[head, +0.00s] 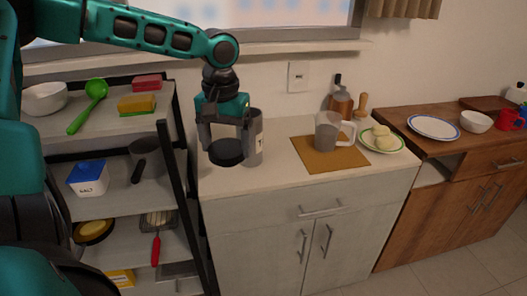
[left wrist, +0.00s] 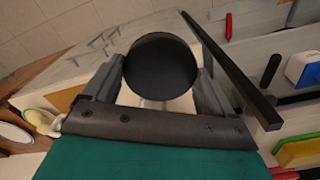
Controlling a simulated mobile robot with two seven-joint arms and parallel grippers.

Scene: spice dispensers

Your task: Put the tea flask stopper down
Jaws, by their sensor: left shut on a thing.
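The tea flask stopper (head: 226,153) is a round black disc. It also shows in the left wrist view (left wrist: 160,65), between the two fingers. My left gripper (head: 225,141) is shut on the stopper and holds it over the left part of the pale counter (head: 225,184). I cannot tell whether the stopper touches the counter. A grey cylinder with a pale label, likely the tea flask (head: 255,145), stands upright just right of the gripper and is partly hidden by it. My right gripper is not in view.
A dark-framed shelf (head: 178,180) with a salt box (head: 88,178) stands close on the left. Bare counter lies between flask and mat.

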